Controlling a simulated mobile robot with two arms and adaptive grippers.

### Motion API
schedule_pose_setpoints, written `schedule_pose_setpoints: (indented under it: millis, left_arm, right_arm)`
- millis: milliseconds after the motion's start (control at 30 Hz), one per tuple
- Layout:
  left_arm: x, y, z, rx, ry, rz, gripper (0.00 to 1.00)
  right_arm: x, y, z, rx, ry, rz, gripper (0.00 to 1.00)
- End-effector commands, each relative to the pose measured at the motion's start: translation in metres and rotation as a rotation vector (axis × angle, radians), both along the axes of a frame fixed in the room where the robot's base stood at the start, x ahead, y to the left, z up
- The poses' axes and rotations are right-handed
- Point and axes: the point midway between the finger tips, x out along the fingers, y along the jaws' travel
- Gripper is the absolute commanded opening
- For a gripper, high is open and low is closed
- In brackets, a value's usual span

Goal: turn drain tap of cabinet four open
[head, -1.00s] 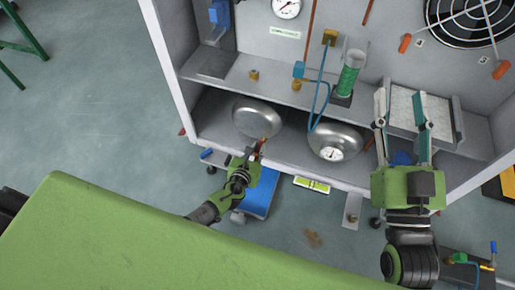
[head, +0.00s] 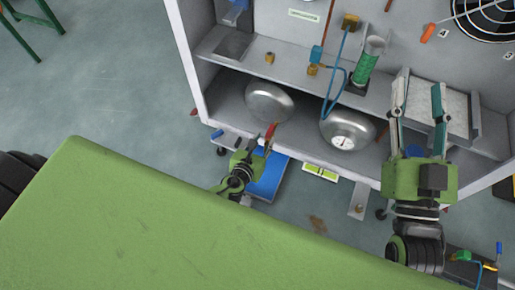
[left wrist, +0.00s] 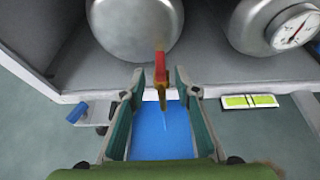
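The drain tap (left wrist: 161,76) has a red handle on a brass body and sits at the front of the left metal tank (left wrist: 135,28). In the left wrist view it lies between the fingers of my left gripper (left wrist: 159,80), with a gap visible on each side. My left gripper is open. In the head view the red handle (head: 271,130) shows just beyond the left fingertips, below the left tank (head: 269,101). My right gripper (head: 419,90) is open, with its fingers in front of the right part of the cabinet (head: 186,60). No cabinet number is readable.
A second tank with a dial gauge (head: 347,129) stands right of the tap. A blue container (head: 267,181) is below my left gripper. A blue-handled valve (left wrist: 77,112) sits at lower left. A yellow-green level (head: 321,172) lies at the cabinet's front.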

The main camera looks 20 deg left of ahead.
Motion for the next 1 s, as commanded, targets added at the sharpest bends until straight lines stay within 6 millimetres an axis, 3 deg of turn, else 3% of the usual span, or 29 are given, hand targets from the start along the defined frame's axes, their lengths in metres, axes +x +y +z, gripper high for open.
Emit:
schedule_pose_setpoints:
  millis: [200, 400, 1000]
  left_arm:
    - [-0.038, 0.001, 0.016, 0.0, 0.0, -0.001, 0.29]
    - [-0.055, 0.001, 0.023, 0.0, -0.001, 0.001, 0.29]
    - [-0.057, 0.001, 0.025, -0.003, -0.002, 0.001, 0.29]
  right_arm:
    - [0.0, 0.0, 0.0, 0.0, -0.001, 0.0, 0.4]
    - [0.0, 0.0, 0.0, 0.0, -0.001, 0.0, 0.4]
    - [0.0, 0.0, 0.0, 0.001, -0.001, -0.001, 0.4]
